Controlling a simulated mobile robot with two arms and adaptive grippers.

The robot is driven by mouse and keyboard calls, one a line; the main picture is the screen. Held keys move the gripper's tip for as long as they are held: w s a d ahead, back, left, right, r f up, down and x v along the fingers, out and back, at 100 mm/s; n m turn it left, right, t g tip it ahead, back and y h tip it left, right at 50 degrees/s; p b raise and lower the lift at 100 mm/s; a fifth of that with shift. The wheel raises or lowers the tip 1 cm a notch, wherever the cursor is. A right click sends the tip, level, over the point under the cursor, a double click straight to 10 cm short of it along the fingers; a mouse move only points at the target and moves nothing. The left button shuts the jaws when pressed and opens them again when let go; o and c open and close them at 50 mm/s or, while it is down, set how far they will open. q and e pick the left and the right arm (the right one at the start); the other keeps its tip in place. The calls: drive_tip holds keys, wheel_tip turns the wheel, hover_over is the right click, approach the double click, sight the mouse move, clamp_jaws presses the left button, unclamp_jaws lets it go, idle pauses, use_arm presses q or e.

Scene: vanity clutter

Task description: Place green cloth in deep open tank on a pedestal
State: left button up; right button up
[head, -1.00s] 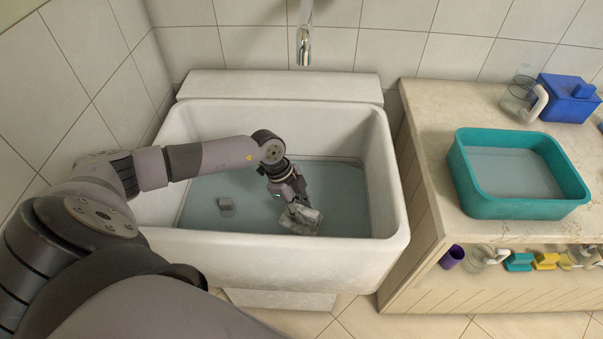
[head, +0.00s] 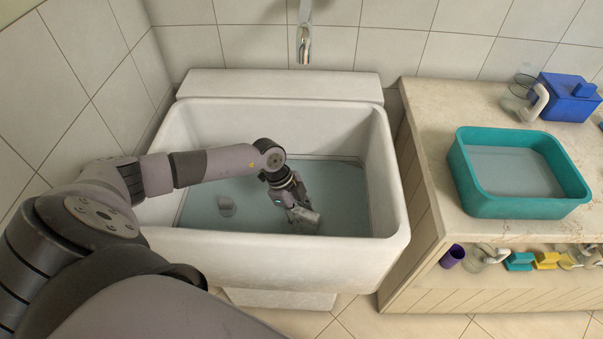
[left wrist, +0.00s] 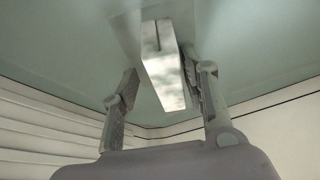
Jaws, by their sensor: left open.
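The deep white tank (head: 270,248) stands on a pedestal (head: 280,299) below the tap, with a grey-blue floor inside. My left gripper (head: 293,207) reaches down into it, fingers apart. A small pale grey piece (head: 306,220) is at its fingertips, low inside the tank. In the left wrist view the piece (left wrist: 165,75) is a pale, mottled slab between the open fingers, close to the right one; I cannot tell whether it touches. No clearly green cloth shows; I cannot tell whether this piece is the cloth. My right gripper is not in view.
The tap (head: 304,45) hangs above the back rim. At right, a counter (head: 428,130) holds a teal tray (head: 525,206) and a blue box (head: 570,98). Small coloured items sit on the shelf below.

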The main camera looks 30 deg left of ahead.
use_arm(q)
drive_tip(key=shift+r, duration=0.25)
drive_tip(key=v, duration=1.2)
